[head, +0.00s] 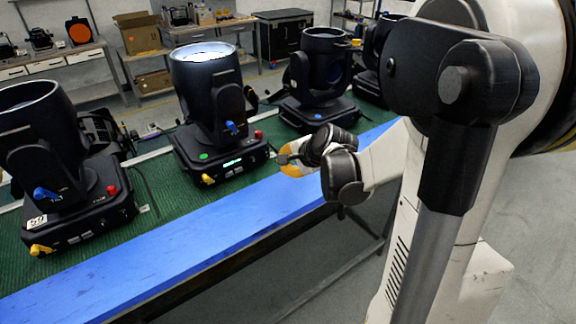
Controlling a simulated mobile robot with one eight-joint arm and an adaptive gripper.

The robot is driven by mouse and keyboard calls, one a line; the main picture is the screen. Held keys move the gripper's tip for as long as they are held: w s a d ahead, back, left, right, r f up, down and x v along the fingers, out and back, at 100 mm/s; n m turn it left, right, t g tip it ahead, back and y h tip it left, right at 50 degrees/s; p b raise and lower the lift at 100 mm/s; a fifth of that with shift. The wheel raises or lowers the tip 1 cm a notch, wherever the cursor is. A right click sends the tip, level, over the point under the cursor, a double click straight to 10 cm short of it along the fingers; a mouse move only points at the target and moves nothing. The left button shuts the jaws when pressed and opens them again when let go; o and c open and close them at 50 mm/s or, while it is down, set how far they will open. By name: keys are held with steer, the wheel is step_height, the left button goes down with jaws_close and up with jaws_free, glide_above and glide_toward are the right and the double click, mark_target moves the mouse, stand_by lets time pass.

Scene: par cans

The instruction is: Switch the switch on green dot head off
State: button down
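The green dot head (222,110) is a black moving-head light on the bench, left of the middle. Its top lens glows white. A green dot (203,156) is on the front left of its base, and a small green display (232,162) is lit beside it. A blue plug (231,127), a yellow plug (208,179) and a small red part (258,134) show on it; I cannot tell which part is the switch. My gripper (283,157) is just right of the base, small and partly hidden by my wrist. A gap separates it from the red part.
Another head (48,150) stands at left with a red part and plugs. More heads (320,85) stand at right, close behind my wrist. The green bench mat (160,190) has a blue front strip (190,235). Floor (290,270) in front is clear.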

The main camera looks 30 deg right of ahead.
mark_target(266, 161)
steer(key=x, duration=0.2)
steer(key=b+x, duration=0.1)
steer(key=x, duration=0.1)
steer(key=w+r+b+x, duration=0.1)
steer(key=x, duration=0.2)
steer(key=shift+w+r, duration=0.1)
steer(key=shift+w, duration=0.5)
steer(key=shift+w+f+t+b, duration=0.3)
steer(key=shift+t+b, duration=0.1)
steer(key=shift+b, duration=0.5)
steer(key=shift+w, duration=0.1)
steer(key=shift+r, duration=0.15)
